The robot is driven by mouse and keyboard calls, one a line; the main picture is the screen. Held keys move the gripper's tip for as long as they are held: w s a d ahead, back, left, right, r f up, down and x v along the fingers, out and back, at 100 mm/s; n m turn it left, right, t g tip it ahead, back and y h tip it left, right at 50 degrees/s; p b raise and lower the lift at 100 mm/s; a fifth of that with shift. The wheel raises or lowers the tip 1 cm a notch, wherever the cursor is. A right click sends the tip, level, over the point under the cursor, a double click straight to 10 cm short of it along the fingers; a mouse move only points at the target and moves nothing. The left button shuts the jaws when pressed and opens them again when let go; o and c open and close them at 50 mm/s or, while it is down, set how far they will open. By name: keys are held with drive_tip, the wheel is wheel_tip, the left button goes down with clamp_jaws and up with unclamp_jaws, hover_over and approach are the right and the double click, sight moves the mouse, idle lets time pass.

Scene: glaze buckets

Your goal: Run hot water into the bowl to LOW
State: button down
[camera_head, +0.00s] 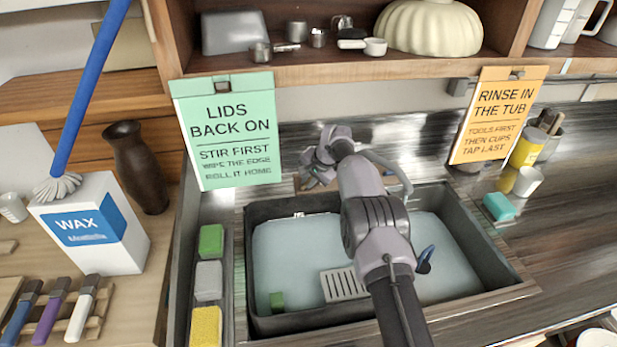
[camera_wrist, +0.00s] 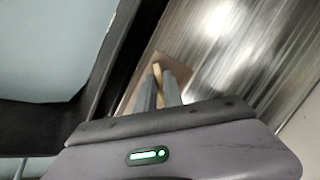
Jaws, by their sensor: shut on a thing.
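My gripper (camera_head: 318,168) is at the back edge of a dark basin (camera_head: 258,213), beyond the water. In the wrist view, my gripper's two fingers (camera_wrist: 159,75) are close together on a small tan piece (camera_wrist: 157,68). It stands over a brown square patch; I cannot tell whether it is a tap handle. The basin holds pale blue-grey water (camera_head: 300,245). No LOW mark, spout or running stream can be made out, and my arm hides part of the basin. A cream ribbed bowl (camera_head: 428,28) sits on the shelf above.
A green sign (camera_head: 228,135) and an orange sign (camera_head: 498,115) stand behind the basin. A grey slotted plate (camera_head: 343,284) and a blue hooked thing (camera_head: 425,258) show in the basin. Sponges (camera_head: 209,280) line its left side. A wax box (camera_head: 90,225) stands left.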

drive_tip(key=shift+n, duration=0.7)
drive_tip(key=c, duration=1.5)
unclamp_jaws()
drive_tip(key=shift+o, duration=0.2)
drive_tip(key=p+v, duration=0.2)
drive_tip(key=v, duration=1.5)
drive_tip(key=shift+a+r+p, duration=0.2)
drive_tip(key=shift+r+p, duration=0.15)
drive_tip(key=shift+f, duration=0.1)
